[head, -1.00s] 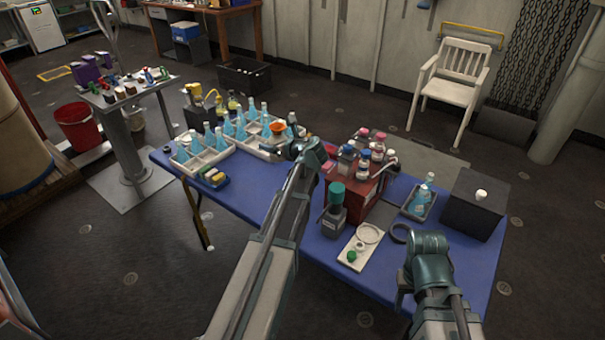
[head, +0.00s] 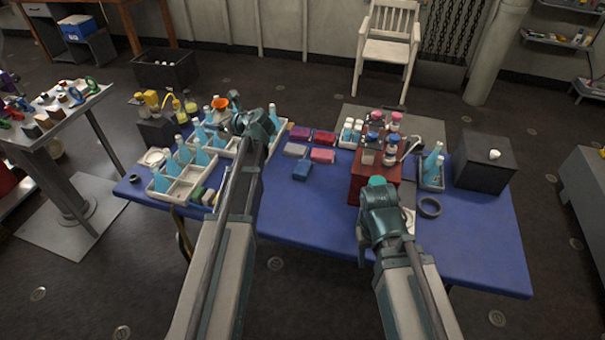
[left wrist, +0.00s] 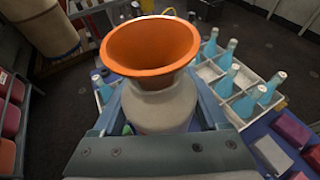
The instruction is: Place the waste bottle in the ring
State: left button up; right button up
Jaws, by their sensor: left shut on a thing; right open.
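The waste bottle (left wrist: 165,108) is pale grey with an orange funnel (left wrist: 150,45) in its mouth. My left gripper (left wrist: 165,125) is shut around its body, with a jaw on each side. In the head view, the funnel (head: 221,103) shows beside my left gripper (head: 255,125), above the bottle trays; the bottle's body is mostly hidden there. A black ring (head: 430,207) lies flat on the blue table (head: 475,235) at the right, apart from the bottle. My right gripper (head: 376,228) is open by the table's front edge; its fingertips are largely hidden.
White trays (head: 180,190) of blue bottles stand at the left. A red box (head: 362,178) carries several bottles beside my right gripper. A black box (head: 484,163) stands at the right. Blue table is clear centrally and at front right.

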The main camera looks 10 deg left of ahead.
pick_arm(q)
jog(key=m+t+h+b, duration=0.6)
jog(key=m+h+b, duration=0.15)
jog(key=b, duration=0.75)
send_over(302, 176)
jog(key=s, duration=0.2)
notch_tip(302, 176, down, 15)
jog(key=shift+m+y, duration=0.25)
jog(key=shift+m, duration=0.1)
jog(key=f+b, duration=1)
jog(key=shift+s+d+f, duration=0.2)
jog(key=shift+d, duration=0.2)
jog(key=shift+r, duration=0.15)
pick_arm(e)
notch_tip(302, 176, down, 25)
jog(key=shift+a, duration=0.4)
jog(key=shift+f, duration=0.1)
pick_arm(q)
jog(key=o, duration=1.3)
jog(key=shift+o, duration=0.2)
pick_arm(e)
jog(key=shift+f, duration=0.1)
